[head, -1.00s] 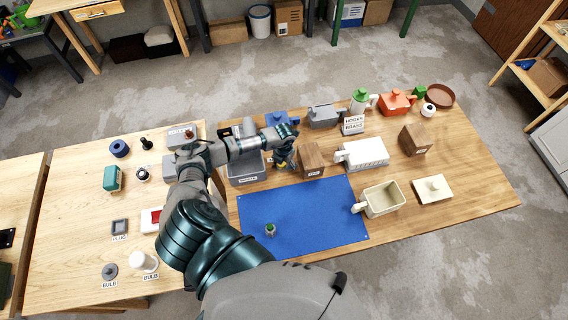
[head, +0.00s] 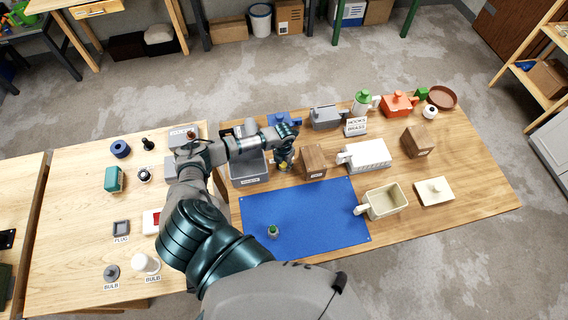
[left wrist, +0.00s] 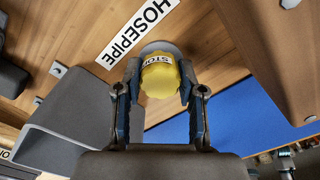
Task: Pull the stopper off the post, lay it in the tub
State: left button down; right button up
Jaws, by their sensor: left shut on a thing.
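The yellow stopper (left wrist: 159,77), with a partly hidden white label, sits between the fingers of my left gripper (left wrist: 158,92) in the left wrist view. The fingers are shut on its sides. A pale grey round part shows behind the stopper; I cannot tell whether the stopper is still seated on the post. In the head view my left gripper (head: 284,163) is small and partly hidden by its own wrist, just right of a grey open tub (head: 240,183). A grey container wall (left wrist: 70,125) shows at left in the left wrist view. My right gripper is out of view.
A wooden block (head: 313,160) stands close to the right of the gripper. A blue mat (head: 310,215) lies in front, with a small green-topped item (head: 273,231) on it. A "HOSEPIPE" label (left wrist: 137,32) lies beside the stopper. A cream open box (head: 384,203) stands farther right.

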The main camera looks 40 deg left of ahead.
aim_at(284, 163)
pick_arm(q)
jog(key=shift+a+r, duration=0.2)
jog(key=shift+r, duration=0.35)
jog(key=shift+d+r+p, duration=0.2)
jog(key=shift+r+p, duration=0.6)
jog(key=shift+p, duration=0.05)
jog(key=shift+r+p, duration=0.35)
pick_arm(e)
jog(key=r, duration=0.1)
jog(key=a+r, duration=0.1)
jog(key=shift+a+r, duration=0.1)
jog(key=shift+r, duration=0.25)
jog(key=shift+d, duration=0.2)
pick_arm(q)
notch_tip(284, 163, up, 2)
jog(key=shift+p, duration=0.75)
jog(key=shift+r+p, duration=0.35)
jog(key=shift+r, duration=0.7)
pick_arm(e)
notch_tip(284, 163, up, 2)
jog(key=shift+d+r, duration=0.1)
